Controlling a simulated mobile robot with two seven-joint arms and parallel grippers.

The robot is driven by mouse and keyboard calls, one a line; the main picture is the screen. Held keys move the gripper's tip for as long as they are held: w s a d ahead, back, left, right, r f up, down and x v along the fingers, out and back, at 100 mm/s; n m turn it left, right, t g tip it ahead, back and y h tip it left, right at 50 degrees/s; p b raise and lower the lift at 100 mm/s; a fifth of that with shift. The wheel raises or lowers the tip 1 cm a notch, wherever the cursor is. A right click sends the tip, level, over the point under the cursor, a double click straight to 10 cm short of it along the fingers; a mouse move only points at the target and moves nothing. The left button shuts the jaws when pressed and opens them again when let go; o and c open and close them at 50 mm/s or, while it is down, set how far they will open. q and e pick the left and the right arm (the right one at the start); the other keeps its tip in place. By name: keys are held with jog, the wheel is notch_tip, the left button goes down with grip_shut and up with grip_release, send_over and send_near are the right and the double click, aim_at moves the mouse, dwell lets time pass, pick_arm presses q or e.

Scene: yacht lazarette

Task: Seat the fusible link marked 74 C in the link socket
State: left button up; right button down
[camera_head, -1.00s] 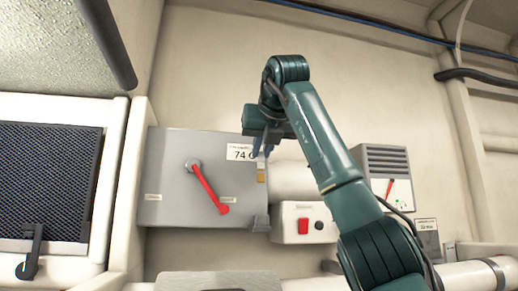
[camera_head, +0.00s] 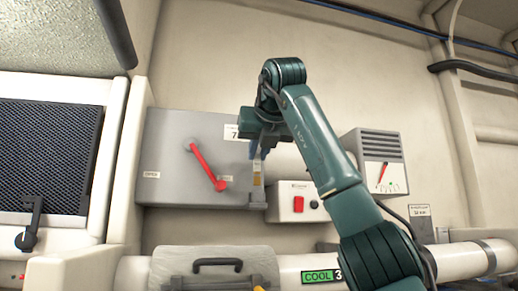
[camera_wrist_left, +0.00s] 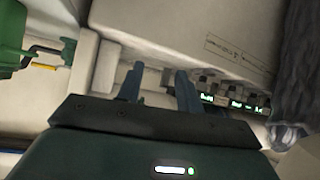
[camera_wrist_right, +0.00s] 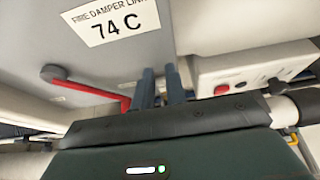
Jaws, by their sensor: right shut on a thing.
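My right gripper (camera_head: 257,152) points down at the right edge of a grey damper box (camera_head: 160,185). It is shut on a small pale strip with a brass-coloured lower part, the fusible link (camera_head: 257,180); its marking is too small to read. The link hangs upright just above a small grey bracket, apparently the link socket (camera_head: 257,200); I cannot tell whether they touch. In the right wrist view my right fingers (camera_wrist_right: 160,88) are close together and hide the link. A "74 C" label (camera_wrist_right: 112,20) is on the box. My left gripper (camera_wrist_left: 160,85) is open and empty.
A red lever (camera_head: 207,168) is on the box front. A white unit with a red switch (camera_head: 298,203) stands close right of the socket. A gauge box (camera_head: 381,150) is farther right. A handled lid (camera_head: 215,262) and a pipe with a "COOL" display (camera_head: 318,275) lie below.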

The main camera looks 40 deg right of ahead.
aim_at(257, 170)
jog(key=shift+f, duration=0.2)
dwell(1.0)
jog(key=shift+p, duration=0.4)
dwell(0.5)
jog(key=shift+f+b, duration=1.35)
jog(key=shift+f, duration=0.3)
jog(key=c, duration=1.3)
grip_release()
jog(key=shift+c, duration=0.2)
